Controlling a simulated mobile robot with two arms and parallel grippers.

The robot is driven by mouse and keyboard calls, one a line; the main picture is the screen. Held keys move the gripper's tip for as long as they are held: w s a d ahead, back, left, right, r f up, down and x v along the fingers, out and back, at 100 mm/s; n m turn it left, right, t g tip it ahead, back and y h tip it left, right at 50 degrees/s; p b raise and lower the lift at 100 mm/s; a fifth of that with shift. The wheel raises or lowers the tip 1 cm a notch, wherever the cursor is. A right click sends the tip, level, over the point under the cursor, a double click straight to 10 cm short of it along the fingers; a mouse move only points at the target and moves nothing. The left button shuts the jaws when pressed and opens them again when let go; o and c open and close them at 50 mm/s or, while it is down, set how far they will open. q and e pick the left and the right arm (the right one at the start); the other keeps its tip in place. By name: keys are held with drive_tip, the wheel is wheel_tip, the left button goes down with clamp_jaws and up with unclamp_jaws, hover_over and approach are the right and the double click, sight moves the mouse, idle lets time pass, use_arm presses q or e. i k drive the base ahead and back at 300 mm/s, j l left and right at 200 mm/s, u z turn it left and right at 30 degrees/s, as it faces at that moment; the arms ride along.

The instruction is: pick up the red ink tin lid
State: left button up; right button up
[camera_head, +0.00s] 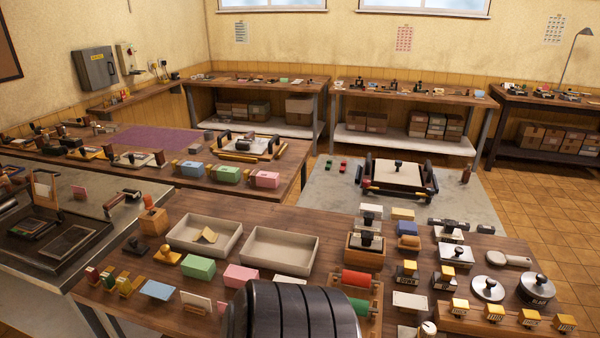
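Two round silver tins or lids with black knobs lie at the right of the near table. The left one, a flat disc-like lid (488,289), sits low; I cannot tell whether a tin is under it or read any colour on it. The right one is a taller lidded tin (537,290) with dark lettering that seems to read BLACK. No lid is clearly marked red. Neither of my grippers shows; a dark ribbed rounded part, which seems to be mine, covers the bottom centre and hides part of the near table.
Yellow-topped stamps (493,312) stand in a row in front of the tins, and a pale paddle-shaped tool (508,259) lies behind. Red and green rollers (357,279) are left of them. Two grey trays (279,250) stand further left. Tiled floor (553,215) is clear beyond the table.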

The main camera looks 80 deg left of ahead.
sight(488, 288)
drive_tip(key=u, duration=1.3)
drive_tip(key=l+u, duration=0.15)
drive_tip(key=i, duration=0.05)
